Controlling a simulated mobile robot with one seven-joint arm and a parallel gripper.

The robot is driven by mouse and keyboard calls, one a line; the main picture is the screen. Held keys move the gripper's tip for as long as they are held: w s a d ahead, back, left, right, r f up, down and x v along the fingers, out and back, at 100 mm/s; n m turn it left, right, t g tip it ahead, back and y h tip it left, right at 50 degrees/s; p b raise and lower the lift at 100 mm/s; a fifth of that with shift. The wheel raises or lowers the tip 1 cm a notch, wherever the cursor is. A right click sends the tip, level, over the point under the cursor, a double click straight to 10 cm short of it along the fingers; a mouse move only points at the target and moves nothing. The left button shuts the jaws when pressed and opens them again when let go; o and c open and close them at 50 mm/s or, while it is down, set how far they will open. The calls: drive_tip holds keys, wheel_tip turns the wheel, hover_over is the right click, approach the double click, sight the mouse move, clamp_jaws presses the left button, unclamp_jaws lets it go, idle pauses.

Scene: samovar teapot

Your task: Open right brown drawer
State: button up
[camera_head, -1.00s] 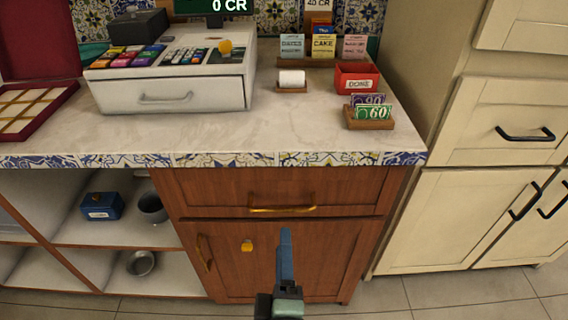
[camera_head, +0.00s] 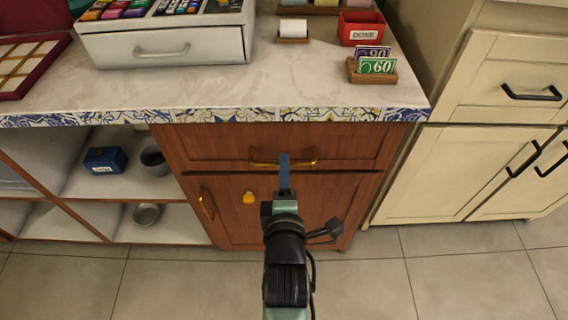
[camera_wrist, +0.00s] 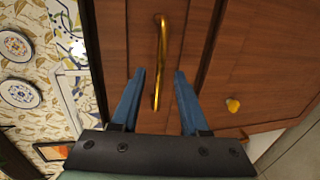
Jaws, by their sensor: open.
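The brown wooden drawer (camera_head: 210,147) sits shut under the counter, above a brown cabinet door (camera_head: 330,195). Its brass bar handle (camera_head: 307,163) runs level across its front; it also shows upright in the turned wrist view (camera_wrist: 160,50). My gripper (camera_head: 284,156) is in front of the handle, with the blue fingers overlapping its middle. In the wrist view, the two blue fingers of my gripper (camera_wrist: 159,73) are apart, one on each side of the handle's line. I cannot tell how much gap remains in depth between fingertips and handle.
The tiled counter edge (camera_head: 230,115) overhangs just above the drawer. The door below has a brass handle (camera_head: 207,204) and an orange-yellow knob-like piece (camera_head: 249,197). Open shelves (camera_head: 85,180) are at left, cream cabinets (camera_head: 455,170) at right. Floor in front is clear.

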sight(309, 145)
drive_tip(key=shift+x, duration=1.6)
clamp_jaws()
